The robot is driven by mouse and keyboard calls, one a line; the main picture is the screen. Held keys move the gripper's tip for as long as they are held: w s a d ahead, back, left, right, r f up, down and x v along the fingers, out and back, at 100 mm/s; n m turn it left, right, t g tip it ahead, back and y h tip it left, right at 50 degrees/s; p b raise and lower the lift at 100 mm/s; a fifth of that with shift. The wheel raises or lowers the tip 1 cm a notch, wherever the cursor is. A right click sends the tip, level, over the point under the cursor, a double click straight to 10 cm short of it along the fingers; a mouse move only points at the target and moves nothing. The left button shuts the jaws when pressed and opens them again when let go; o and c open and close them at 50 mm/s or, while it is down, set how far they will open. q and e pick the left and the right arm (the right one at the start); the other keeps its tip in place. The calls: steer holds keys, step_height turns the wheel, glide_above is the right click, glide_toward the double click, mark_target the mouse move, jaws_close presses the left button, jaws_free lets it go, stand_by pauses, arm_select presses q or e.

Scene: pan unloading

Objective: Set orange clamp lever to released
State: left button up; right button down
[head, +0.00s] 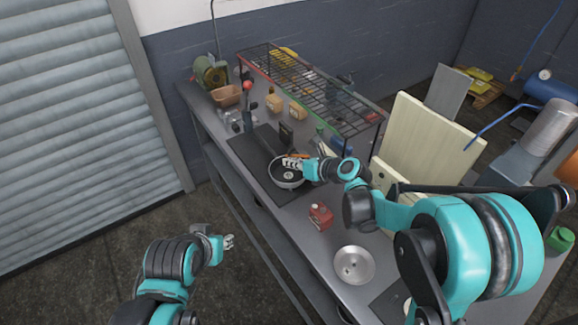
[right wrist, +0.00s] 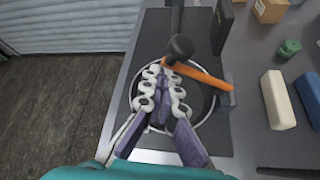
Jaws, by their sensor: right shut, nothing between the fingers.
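The orange clamp lever (right wrist: 203,76) lies across the upper part of a round dark pan with a pale rim (right wrist: 213,110). In the head view, the lever (head: 301,156) is small and partly covered by my right gripper (head: 290,162). The pan (head: 288,183) sits on a dark mat on the bench. In the right wrist view, my right gripper (right wrist: 163,82) is shut and empty over the pan, its fingertips close to the lever's left end; I cannot tell whether they touch. My left gripper (head: 229,241) is away from the bench; its jaws are too small to read.
A black round-headed part (right wrist: 180,48) stands just beyond the lever. A red block (head: 320,215) and a metal disc (head: 354,265) lie nearer on the bench. A wire rack (head: 310,88) stands behind. Floor left of the bench is clear.

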steer(key=shift+w+d+r, duration=0.15)
steer(key=shift+d+r, duration=0.1)
steer(key=shift+r, duration=0.2)
steer(key=shift+w+d+r, duration=0.15)
steer(key=shift+d+r, duration=0.05)
steer(key=shift+r, duration=0.2)
steer(key=shift+m+g+y, duration=0.3)
steer(key=shift+m+y, duration=0.1)
steer(key=shift+m, duration=0.1)
steer(key=shift+w+d+r+p, duration=0.5)
steer(key=shift+w+d+r, duration=0.1)
steer(key=shift+d+r, duration=0.2)
steer(key=shift+w+d+r+p, duration=0.5)
steer(key=shift+w+d+r, duration=0.15)
steer(key=shift+d, duration=0.2)
steer(key=shift+r, duration=0.1)
step_height(320, 180, up, 10)
